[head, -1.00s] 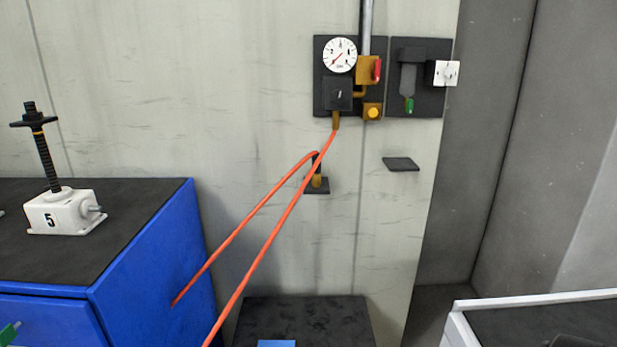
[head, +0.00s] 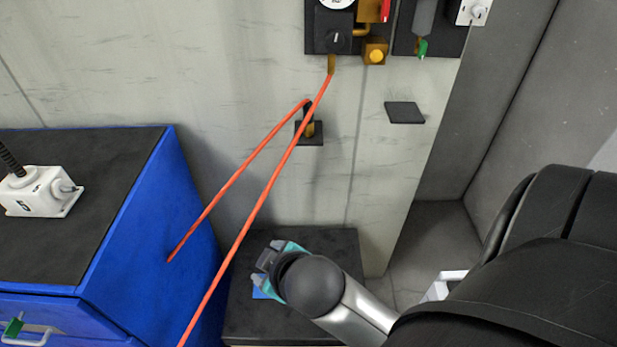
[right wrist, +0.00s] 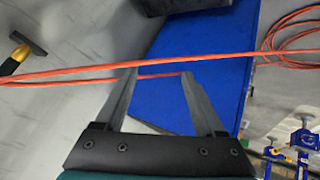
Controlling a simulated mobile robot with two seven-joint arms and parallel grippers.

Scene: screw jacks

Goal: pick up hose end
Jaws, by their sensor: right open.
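The orange hose (head: 247,219) hangs from the valve panel and loops down left past the blue cabinet. Its brass-coloured hose end (head: 310,130) sits in a small black holder on the wall. In the right wrist view the hose end (right wrist: 18,55) is at the far left, beside a dark bracket. My right gripper (head: 262,271) is below and left of the hose end, over the dark low surface. In the right wrist view my right gripper (right wrist: 159,76) is open, with orange hose crossing the view near its fingertips; I cannot tell whether they touch. My left gripper is out of view.
The blue cabinet (head: 150,235) stands at the left with a white screw jack (head: 40,192) on top. A dark low stand (head: 335,250) is below the holder. A small black shelf (head: 404,112) juts from the wall to the right. Coiled hose (right wrist: 290,38) shows in the right wrist view.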

